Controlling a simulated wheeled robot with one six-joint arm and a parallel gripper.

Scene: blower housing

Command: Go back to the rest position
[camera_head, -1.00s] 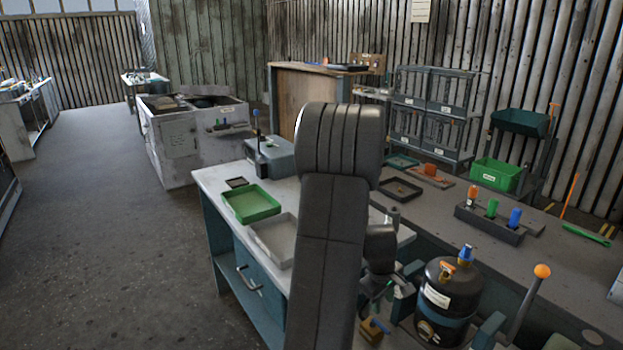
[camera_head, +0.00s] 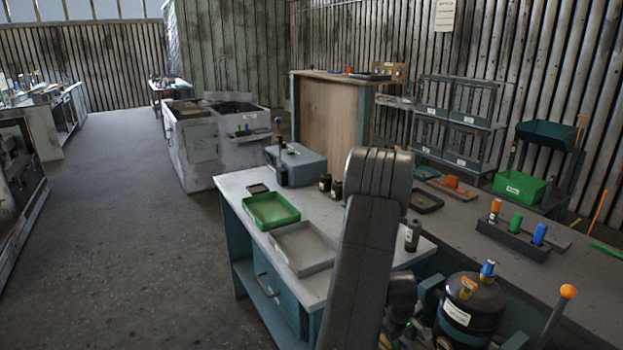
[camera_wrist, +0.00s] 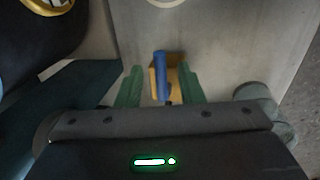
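My gripper (camera_wrist: 161,88) has two green fingers, one on each side of a small yellow-orange block with a blue handle (camera_wrist: 160,68). The fingers appear to press on the block's sides. Behind it in the wrist view is a light grey surface (camera_wrist: 230,50). In the camera_head view my dark arm rises in front of the bench and hides most of my gripper. A bit of yellow (camera_head: 385,341) shows low beside the arm.
A black tank (camera_head: 470,312) with blue and orange fittings stands right of my arm, beside an orange-knobbed lever (camera_head: 567,292). The bench (camera_head: 235,182) holds a green tray (camera_head: 270,210), a grey tray (camera_head: 303,249) and dark cylinders (camera_head: 412,236). Open floor (camera_head: 120,250) lies left.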

